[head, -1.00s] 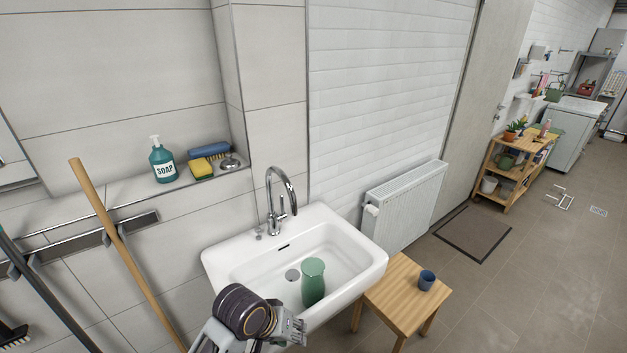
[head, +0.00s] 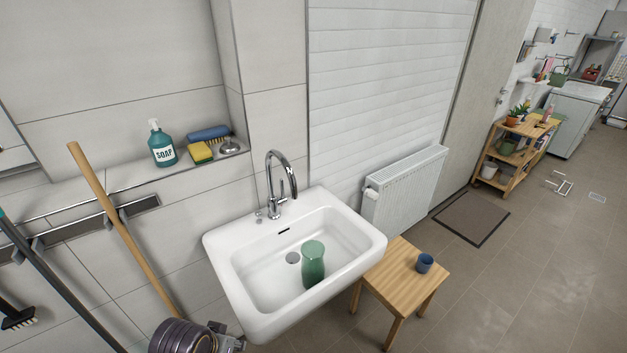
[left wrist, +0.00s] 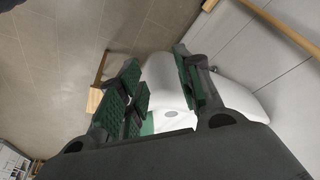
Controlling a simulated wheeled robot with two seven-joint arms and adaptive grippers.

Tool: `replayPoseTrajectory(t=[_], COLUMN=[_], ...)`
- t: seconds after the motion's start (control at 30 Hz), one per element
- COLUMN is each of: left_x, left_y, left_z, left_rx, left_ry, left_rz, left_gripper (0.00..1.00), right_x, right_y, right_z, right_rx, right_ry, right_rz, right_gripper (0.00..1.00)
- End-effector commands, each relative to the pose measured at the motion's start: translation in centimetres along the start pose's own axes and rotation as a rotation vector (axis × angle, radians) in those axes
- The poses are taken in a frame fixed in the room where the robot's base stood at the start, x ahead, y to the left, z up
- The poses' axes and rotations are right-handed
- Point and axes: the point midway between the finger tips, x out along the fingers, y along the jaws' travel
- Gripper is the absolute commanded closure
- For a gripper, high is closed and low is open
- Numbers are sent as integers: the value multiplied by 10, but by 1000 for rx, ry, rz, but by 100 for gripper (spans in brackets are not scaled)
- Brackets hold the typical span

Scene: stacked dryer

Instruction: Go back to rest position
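My left gripper (left wrist: 160,75) is open and empty in the left wrist view, with green pads on its two fingers. In the head view only a dark part of my left arm shows at the bottom edge, in front of the sink's lower left. A green vase-like vessel (head: 313,264) stands in the white sink (head: 222,262), apart from my arm. A little green shows between the fingers in the left wrist view, with the sink (left wrist: 163,75) beyond. My right gripper is in neither view.
A wooden stool (head: 397,282) with a blue cup (head: 425,262) stands right of the sink. A wooden broom handle (head: 120,225) leans at the left. A soap bottle (head: 162,145) stands on the ledge. The floor at the right is largely clear.

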Motion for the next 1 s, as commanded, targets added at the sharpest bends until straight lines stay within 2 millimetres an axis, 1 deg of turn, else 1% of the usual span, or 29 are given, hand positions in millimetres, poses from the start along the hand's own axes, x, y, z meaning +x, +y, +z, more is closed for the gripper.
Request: replayPoseTrajectory(t=[0.3, 0.57, 0.77, 0.87, 0.97, 1.0], left_x=[-3, 24, 49, 66, 88, 99], left_y=[-20, -19, -20, -20, -20, -20], left_z=[19, 20, 23, 26, 32, 34], left_rx=[25, 25, 26, 26, 27, 27], left_ry=[-20, -27, -35, -42, -50, -53], left_rz=[-49, -45, -44, -43, -41, -41], left_gripper=[65, 65, 65, 65, 65, 65], right_x=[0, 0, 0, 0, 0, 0], right_y=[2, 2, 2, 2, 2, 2], right_z=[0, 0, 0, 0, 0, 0], right_rx=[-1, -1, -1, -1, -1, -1], right_ry=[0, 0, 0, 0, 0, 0], right_rz=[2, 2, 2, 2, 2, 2], right_gripper=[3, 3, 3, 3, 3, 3])
